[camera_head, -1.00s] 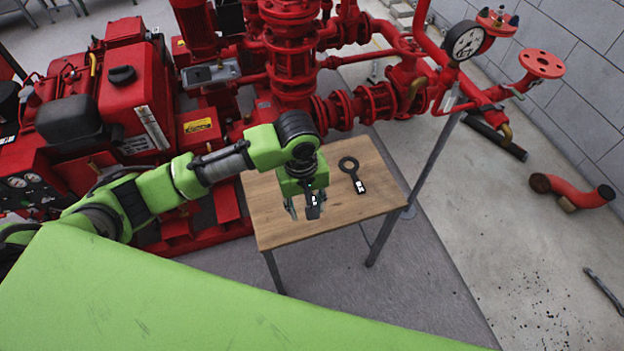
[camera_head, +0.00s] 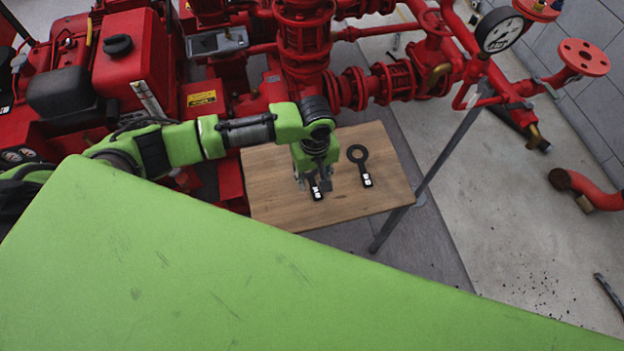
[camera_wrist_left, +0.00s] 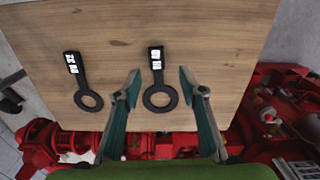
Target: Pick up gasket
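Two black gaskets with long tagged handles and ring ends lie flat on the wooden table. One gasket (camera_head: 317,192) is partly hidden by my left gripper (camera_head: 312,184) in the head view. In the left wrist view, this gasket (camera_wrist_left: 157,76) lies between the two spread fingers of my left gripper (camera_wrist_left: 160,88), with clear space on both sides. The other gasket (camera_head: 364,170) lies to the right in the head view; it also shows in the left wrist view (camera_wrist_left: 81,80), outside the fingers on the left. My right gripper is not in view.
The small wooden table (camera_head: 270,200) has bare room around the gaskets. Red pump pipework (camera_head: 303,40) and a red engine (camera_head: 125,72) stand behind and left. A grey post (camera_head: 430,175) stands by the table's right edge. My green body fills the foreground.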

